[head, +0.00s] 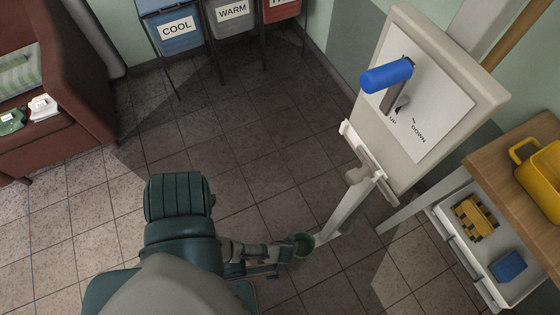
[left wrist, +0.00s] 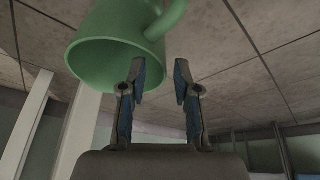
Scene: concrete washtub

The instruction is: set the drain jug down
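A green jug (head: 303,244) shows in the head view just right of the end of my left arm, partly covered by it. In the left wrist view the green jug (left wrist: 112,38) is close, at the upper left, with its open mouth and handle showing. My left gripper (left wrist: 160,70) has its two fingers apart with a clear gap between them. The tips lie near the rim and below the handle in that picture; I see no grip on either. In the head view my left gripper (head: 280,256) is small. I cannot tell what the jug rests on. My right gripper is not in view.
A pale panel (head: 440,85) with a blue-handled lever (head: 387,76) stands on the right. A wooden-topped bench (head: 500,155) holds a yellow container (head: 543,180); a white tray (head: 470,250) sits lower. Labelled bins (head: 175,30) stand at the back. Tiled floor (head: 240,130) is clear mid-view.

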